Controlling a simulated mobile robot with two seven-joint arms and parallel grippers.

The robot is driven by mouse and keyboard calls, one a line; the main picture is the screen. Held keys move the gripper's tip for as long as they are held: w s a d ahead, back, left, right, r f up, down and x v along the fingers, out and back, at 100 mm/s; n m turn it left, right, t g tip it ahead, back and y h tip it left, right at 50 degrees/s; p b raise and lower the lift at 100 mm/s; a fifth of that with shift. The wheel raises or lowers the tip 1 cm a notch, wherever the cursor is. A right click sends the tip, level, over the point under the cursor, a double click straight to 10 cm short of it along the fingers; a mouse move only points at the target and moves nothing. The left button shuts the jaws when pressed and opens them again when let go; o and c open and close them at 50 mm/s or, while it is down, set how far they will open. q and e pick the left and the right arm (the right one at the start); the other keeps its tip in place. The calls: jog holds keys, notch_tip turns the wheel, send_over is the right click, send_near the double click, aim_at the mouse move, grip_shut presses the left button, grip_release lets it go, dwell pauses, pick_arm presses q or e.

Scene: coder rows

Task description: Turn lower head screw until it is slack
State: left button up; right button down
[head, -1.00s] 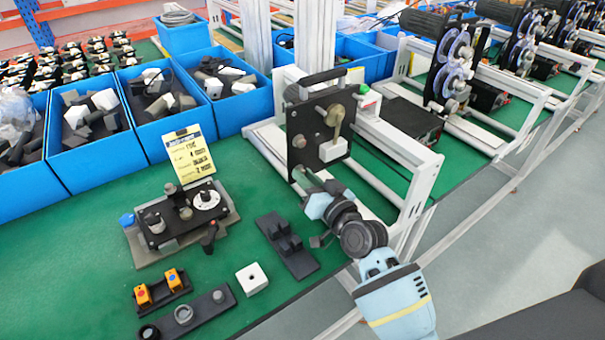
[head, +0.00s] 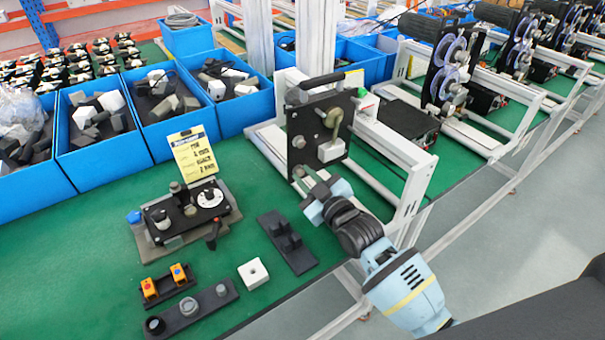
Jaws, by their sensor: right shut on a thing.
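The coder head is a black plate (head: 316,112) with a handle on top, mounted on a white frame. A grey screw knob (head: 299,142) shows on its left side. Whether the screw is tight or slack cannot be told. My left gripper is not in view.
A fixture with a yellow note (head: 195,155) stands left on the green bench. A black bracket (head: 287,243), a white block (head: 253,273) and a button box (head: 167,285) lie in front. Blue bins (head: 100,140) line the back. The frame's white rail (head: 412,200) is close to my right arm.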

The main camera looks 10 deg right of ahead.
jog(key=c, duration=1.4)
grip_release()
jog(key=shift+d+f, duration=0.1)
jog(key=shift+f, duration=0.05)
jog(key=shift+c, duration=0.2)
jog(key=m, duration=0.4)
jog(key=shift+d+p, duration=0.1)
jog(key=shift+p, duration=0.2)
jog(key=m, duration=0.4)
jog(key=shift+w, duration=0.1)
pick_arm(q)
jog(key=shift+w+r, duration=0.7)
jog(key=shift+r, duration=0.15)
pick_arm(e)
jog(key=shift+m, duration=0.9)
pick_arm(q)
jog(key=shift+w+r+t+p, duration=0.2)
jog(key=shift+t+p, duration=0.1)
